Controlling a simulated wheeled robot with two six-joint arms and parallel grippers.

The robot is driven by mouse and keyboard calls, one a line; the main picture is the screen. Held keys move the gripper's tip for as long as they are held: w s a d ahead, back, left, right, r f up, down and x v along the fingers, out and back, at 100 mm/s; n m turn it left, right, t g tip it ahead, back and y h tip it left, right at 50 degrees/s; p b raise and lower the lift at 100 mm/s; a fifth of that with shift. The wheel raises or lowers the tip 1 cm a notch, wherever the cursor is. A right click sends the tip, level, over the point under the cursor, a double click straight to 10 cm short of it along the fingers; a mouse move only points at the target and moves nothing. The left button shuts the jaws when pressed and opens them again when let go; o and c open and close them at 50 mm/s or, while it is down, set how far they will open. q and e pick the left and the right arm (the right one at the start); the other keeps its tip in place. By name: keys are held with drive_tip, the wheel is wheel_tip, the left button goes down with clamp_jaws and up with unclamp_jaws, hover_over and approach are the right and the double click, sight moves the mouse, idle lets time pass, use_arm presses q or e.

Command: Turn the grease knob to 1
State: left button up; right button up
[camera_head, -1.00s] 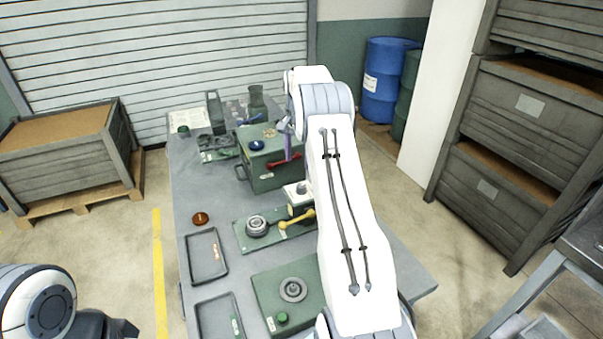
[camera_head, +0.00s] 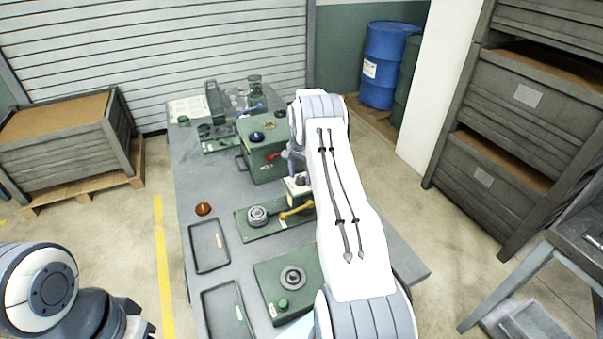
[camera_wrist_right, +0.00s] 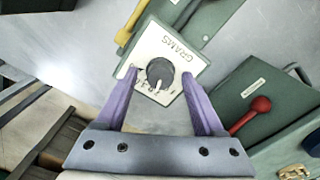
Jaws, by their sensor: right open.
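The knob (camera_wrist_right: 160,73) is round and dark grey, with a white pointer mark toward the picture's lower side. In the head view the cream box (camera_head: 293,189) is partly behind my right arm. My right gripper (camera_wrist_right: 160,75) is open, with purple fingers on either side of the knob. A gap shows between each finger and the knob. The gripper (camera_head: 291,163) also shows by the box. My left gripper is out of view.
A yellow-handled lever (camera_head: 294,211) is close beside the cream box. A green box with a red lever (camera_wrist_right: 257,108) stands on the other side. A green block with a round dial (camera_head: 292,279) and trays (camera_head: 209,247) are nearer on the table.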

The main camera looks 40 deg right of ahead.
clamp_jaws()
drive_tip(key=shift+d, duration=0.15)
drive_tip(key=shift+f+n+b, duration=0.1)
drive_tip(key=shift+n+b, duration=0.5)
drive_tip(key=shift+b, duration=0.15)
drive_tip(key=shift+n+b, duration=0.9)
drive_tip(key=shift+n, duration=0.2)
drive_tip(key=shift+n+b, duration=0.55)
drive_tip(key=shift+n, duration=0.55)
drive_tip(key=shift+n+b, duration=0.35)
drive_tip(key=shift+n, duration=0.75)
